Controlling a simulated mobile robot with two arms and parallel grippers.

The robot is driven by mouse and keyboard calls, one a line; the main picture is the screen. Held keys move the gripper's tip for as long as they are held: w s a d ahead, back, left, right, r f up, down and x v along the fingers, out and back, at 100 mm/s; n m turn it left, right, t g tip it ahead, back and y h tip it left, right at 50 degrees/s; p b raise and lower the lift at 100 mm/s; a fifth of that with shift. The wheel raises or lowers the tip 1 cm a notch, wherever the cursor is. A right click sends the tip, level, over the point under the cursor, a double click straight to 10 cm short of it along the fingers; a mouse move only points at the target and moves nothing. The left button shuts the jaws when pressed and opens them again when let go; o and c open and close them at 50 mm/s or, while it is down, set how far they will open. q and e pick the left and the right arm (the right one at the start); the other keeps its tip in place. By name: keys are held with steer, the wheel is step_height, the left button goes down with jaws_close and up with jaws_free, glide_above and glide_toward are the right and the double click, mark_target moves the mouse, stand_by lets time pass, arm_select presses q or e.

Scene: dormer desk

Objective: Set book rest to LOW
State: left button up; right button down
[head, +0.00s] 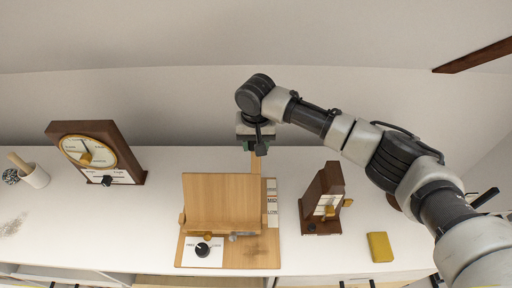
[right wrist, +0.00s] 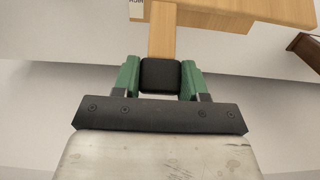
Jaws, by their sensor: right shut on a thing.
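The book rest is a light wooden stand, with a tilted back board (head: 220,198) above a flat base (head: 260,257). A label strip (head: 271,205) with several printed positions runs along its right side. A black knob (head: 202,249) sits on a white card at the base's front left. A wooden bar (head: 255,164) rises behind the board. My right gripper (head: 257,146) is at the bar's upper end. In the right wrist view, its green fingers are shut on the black end (right wrist: 160,76) of the wooden bar (right wrist: 162,30). My left gripper is not in view.
A dark wooden clock (head: 97,152) and a white cup (head: 36,177) stand at the left. A dark wooden box with a brass lever (head: 323,201) stands right of the rest. A yellow block (head: 380,247) lies near the front edge. White desktop is clear between them.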

steer(key=w+f+b, duration=0.8)
steer(key=f, duration=0.1)
steer(key=shift+f, duration=0.2)
steer(key=c, duration=0.8)
jaws_free()
steer(key=shift+w, duration=0.1)
steer(key=shift+c, duration=0.2)
steer(key=shift+o, duration=1.2)
steer(key=shift+w+f, duration=0.15)
steer(key=shift+f, duration=0.05)
step_height(320, 180, up, 11)
steer(key=b, duration=0.1)
steer(key=shift+b, duration=0.3)
